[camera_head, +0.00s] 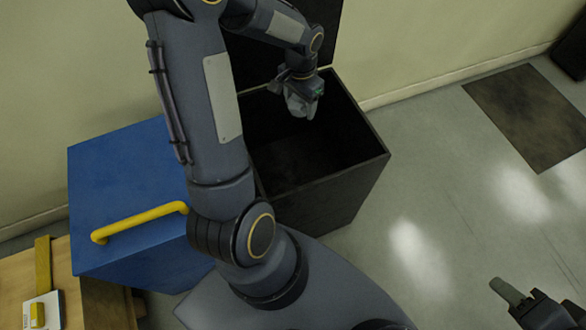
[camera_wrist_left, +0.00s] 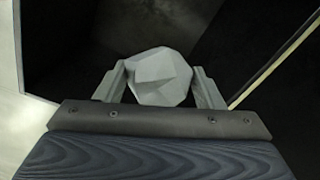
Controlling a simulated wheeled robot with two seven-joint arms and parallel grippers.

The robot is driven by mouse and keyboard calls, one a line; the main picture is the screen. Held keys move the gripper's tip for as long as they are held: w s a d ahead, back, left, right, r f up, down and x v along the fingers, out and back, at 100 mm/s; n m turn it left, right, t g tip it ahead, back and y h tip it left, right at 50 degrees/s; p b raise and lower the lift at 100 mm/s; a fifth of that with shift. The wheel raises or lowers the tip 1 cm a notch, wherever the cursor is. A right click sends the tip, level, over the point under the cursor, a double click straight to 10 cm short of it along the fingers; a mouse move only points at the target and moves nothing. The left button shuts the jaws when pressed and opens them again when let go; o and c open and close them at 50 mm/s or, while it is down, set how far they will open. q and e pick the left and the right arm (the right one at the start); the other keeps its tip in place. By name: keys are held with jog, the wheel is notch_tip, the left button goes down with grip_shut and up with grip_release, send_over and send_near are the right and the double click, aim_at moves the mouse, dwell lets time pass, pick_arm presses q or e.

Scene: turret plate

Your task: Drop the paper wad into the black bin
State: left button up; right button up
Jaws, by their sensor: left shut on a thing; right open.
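The paper wad (camera_wrist_left: 160,78) is a pale grey, faceted lump. My left gripper (camera_head: 302,108) is shut on it, with one finger on each side in the left wrist view. The gripper and wad are over the open black bin (camera_head: 345,195), towards its back wall. The bin's dark inside shows beyond the wad in the left wrist view; its floor is too dark to make out clearly. My right gripper (camera_head: 510,293) is at the lower right of the head view, open, over the floor and away from the bin; only part of it shows.
A blue box (camera_head: 125,185) with a yellow handle (camera_head: 140,222) stands left of the bin. A wooden table (camera_head: 20,275) with a small white and yellow item (camera_head: 40,312) is at the lower left. A dark mat (camera_head: 530,115) lies on the open floor at right.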

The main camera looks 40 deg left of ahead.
pick_arm(q)
notch_tip(320, 180, down, 6)
jog(key=b, duration=0.4)
jog(key=shift+b, duration=0.3)
jog(key=shift+r, duration=0.1)
jog(key=o, duration=1)
notch_tip(320, 180, up, 8)
jog(key=shift+f+p, duration=0.1)
jog(key=shift+p, duration=1.05)
